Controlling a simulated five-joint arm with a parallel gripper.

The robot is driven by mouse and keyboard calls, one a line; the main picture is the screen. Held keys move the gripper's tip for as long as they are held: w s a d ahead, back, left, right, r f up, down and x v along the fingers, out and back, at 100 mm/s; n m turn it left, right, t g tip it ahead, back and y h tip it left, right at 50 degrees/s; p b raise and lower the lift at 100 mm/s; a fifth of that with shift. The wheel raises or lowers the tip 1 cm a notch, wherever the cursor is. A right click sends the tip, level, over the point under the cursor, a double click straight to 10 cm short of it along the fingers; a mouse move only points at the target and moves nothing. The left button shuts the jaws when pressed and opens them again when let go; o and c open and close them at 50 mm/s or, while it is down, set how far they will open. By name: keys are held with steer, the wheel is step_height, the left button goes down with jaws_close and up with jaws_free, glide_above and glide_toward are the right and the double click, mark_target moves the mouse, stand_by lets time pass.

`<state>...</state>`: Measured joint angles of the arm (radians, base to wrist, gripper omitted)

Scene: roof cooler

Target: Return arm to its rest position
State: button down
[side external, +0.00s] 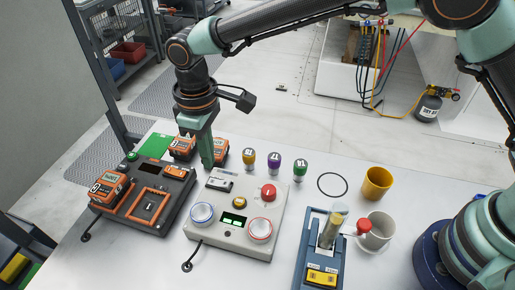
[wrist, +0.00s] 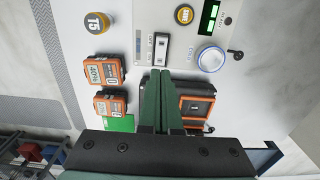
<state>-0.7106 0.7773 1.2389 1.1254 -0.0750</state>
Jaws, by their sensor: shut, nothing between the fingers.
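My gripper (side external: 206,163) points down over the white table, just behind the control box and beside the orange battery packs. In the wrist view my gripper (wrist: 160,74) has its two green fingers together with nothing between them. My arm stretches from the base at the right across the top of the side view. The fingertips hide a little of the area between the control box and the charger, and I cannot tell their exact height above the table.
A grey control box (side external: 237,212) has dials and a red button. A dark charger (side external: 150,205) holds an orange pack (side external: 110,189). Several coloured cylinders, a yellow cup (side external: 376,184), a white cup (side external: 377,231) and a blue fixture (side external: 311,262) stand rightward. The table's back right is mostly clear.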

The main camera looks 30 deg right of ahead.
steer(key=shift+r, duration=0.95)
steer(key=d+r+m+t+y, duration=0.1)
steer(key=d+r+m, duration=0.1)
steer(key=d+r, duration=0.55)
steer(key=d+r+m+t, duration=0.15)
steer(key=d+r, duration=0.25)
steer(key=d, duration=0.7)
steer(key=s+d+m+t, duration=0.1)
steer(key=s+d+m, duration=0.1)
steer(key=s+d, duration=0.3)
steer(key=s+d+m+t+h, duration=0.1)
steer(key=s+d+m+t, duration=0.1)
steer(key=s+d, duration=0.4)
steer(key=d+m, duration=0.1)
steer(key=d, duration=0.3)
steer(key=shift+d+r, duration=0.25)
steer(key=shift+r, duration=0.1)
steer(key=shift+m, duration=0.25)
